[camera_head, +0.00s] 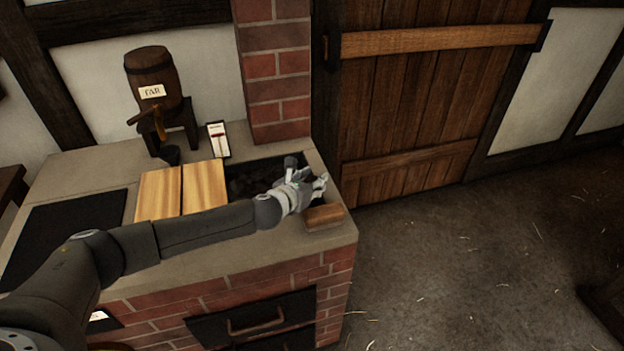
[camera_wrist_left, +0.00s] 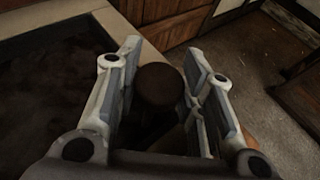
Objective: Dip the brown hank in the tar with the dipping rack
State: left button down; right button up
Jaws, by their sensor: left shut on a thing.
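My left gripper (camera_head: 318,183) reaches over the right end of the stone-topped brick hearth (camera_head: 90,170). It is shut on a dark brown, round-topped handle (camera_wrist_left: 158,86), which stands between its fingers in the left wrist view. What the handle belongs to is hidden by the gripper, so I cannot tell if it is the dipping rack. A wooden barrel marked TAR (camera_head: 152,72) stands on a dark stand at the back left, with a tap at its front. I cannot make out the brown hank in either view. My right gripper is not in view.
Two light wooden boards (camera_head: 204,185) lie beside a dark recess (camera_head: 250,180) in the hearth top. A brown wooden block (camera_head: 325,216) lies at the right edge. A small gauge card (camera_head: 218,140) stands behind. The floor right of the hearth is open.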

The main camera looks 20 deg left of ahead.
pick_arm(q)
jog(key=c, duration=1.2)
grip_release()
jog(key=shift+s+f, duration=0.1)
jog(key=shift+f, duration=0.25)
jog(key=shift+o, duration=1.1)
jog(key=shift+r, duration=0.1)
jog(key=shift+r, duration=0.1)
jog(key=v, duration=1.1)
jog(key=shift+s+r, duration=0.15)
jog(key=shift+s, duration=0.25)
jog(key=shift+a, duration=0.1)
